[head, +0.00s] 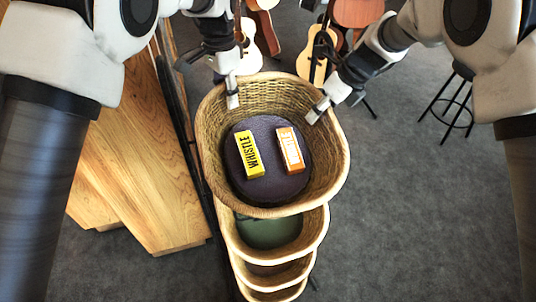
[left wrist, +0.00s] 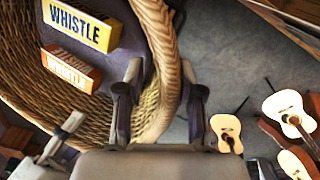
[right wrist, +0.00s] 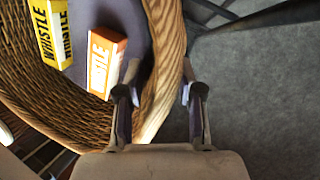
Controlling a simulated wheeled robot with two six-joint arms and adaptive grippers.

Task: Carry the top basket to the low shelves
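The top basket (head: 335,165) is a woven, light-brown basket at the top of a tiered column of baskets. In it, on a dark round surface (head: 265,197), lie a yellow WHISTLE box (head: 249,154) and an orange-and-white WHISTLE box (head: 290,150). My left gripper (head: 232,98) is at the far left rim, open, one finger inside and one outside the rim (left wrist: 168,60). My right gripper (head: 318,110) is at the far right rim, also open and astride the rim (right wrist: 165,50). Both fingertip pairs show gaps beside the rim.
Lower baskets (head: 318,240) stand beneath the top one, one with a green lining. A wooden counter (head: 140,150) is close on the left. Guitars (head: 318,55) stand beyond, and a black stool (head: 450,100) is at right. Grey floor (head: 420,210) is clear on the right.

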